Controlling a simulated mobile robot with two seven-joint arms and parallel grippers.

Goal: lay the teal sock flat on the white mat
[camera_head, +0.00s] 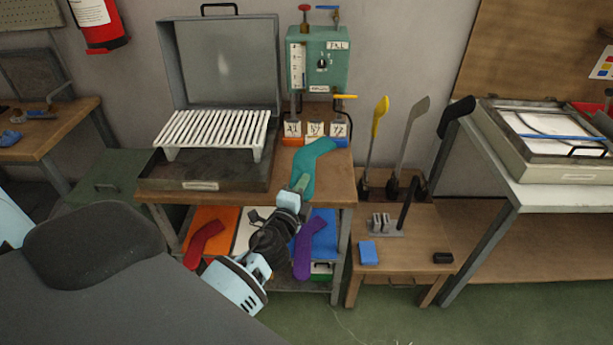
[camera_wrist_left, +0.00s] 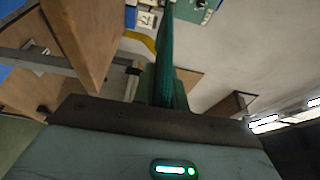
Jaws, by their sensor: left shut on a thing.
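The teal sock (camera_head: 312,160) is held up in front of the bench top, its upper end bent to the right. My left gripper (camera_head: 299,184) is shut on its lower end. In the left wrist view the sock (camera_wrist_left: 164,55) is seen edge-on, standing up from the gripper (camera_wrist_left: 168,98). The white mat (camera_head: 242,234) lies on the lower shelf, between an orange mat and a blue mat. My left arm hides much of the white mat. My right gripper is not in view.
A red sock (camera_head: 205,240) lies on the orange mat (camera_head: 203,217), and a purple sock (camera_head: 304,250) on the blue mat (camera_head: 326,237). The wooden bench top (camera_head: 330,183) sits above this shelf. A white rack (camera_head: 213,130) and a teal gauge box (camera_head: 318,62) stand on the bench.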

